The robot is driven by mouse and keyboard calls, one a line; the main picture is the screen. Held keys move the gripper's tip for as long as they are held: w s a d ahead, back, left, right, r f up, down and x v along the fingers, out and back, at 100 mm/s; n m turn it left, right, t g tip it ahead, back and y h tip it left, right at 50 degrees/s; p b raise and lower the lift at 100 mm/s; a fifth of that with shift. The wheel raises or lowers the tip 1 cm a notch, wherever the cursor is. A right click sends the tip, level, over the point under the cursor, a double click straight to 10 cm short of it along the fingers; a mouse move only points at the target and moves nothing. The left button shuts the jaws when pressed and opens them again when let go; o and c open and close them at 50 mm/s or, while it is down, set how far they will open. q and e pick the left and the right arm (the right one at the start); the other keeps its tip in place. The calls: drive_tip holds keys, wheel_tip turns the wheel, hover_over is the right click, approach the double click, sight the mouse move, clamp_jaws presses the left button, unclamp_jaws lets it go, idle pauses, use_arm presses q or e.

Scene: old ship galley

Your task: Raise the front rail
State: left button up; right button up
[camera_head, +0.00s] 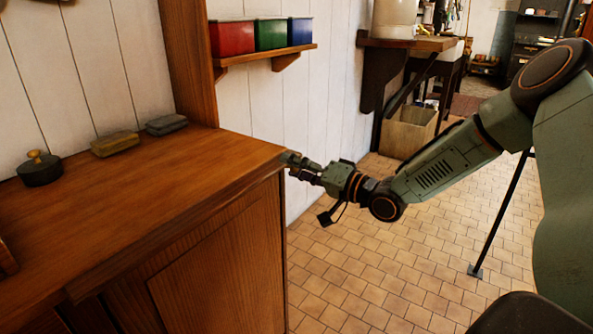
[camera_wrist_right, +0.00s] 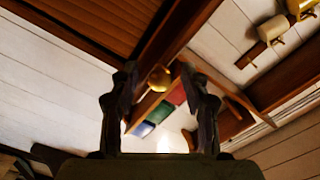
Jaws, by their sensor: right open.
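The wooden counter (camera_head: 140,190) fills the left of the head view. A long wooden strip (camera_head: 180,232) runs along its front edge and looks low and flat; I cannot tell for sure whether it is the front rail. My right gripper (camera_head: 291,166) is at the counter's far right corner, close to the strip's end; I cannot tell whether it touches. In the right wrist view its two fingers (camera_wrist_right: 160,82) stand apart with nothing clearly held. A rounded brass-coloured thing (camera_wrist_right: 160,79) shows between the fingertips, its distance unclear. My left gripper is out of view.
A dark round pot (camera_head: 40,171), a yellowish block (camera_head: 115,144) and a grey block (camera_head: 166,124) stand on the counter's back. A wall shelf (camera_head: 262,55) holds red, green and blue boxes. A side table (camera_head: 420,44) stands behind.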

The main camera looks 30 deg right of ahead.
clamp_jaws()
idle(0.5)
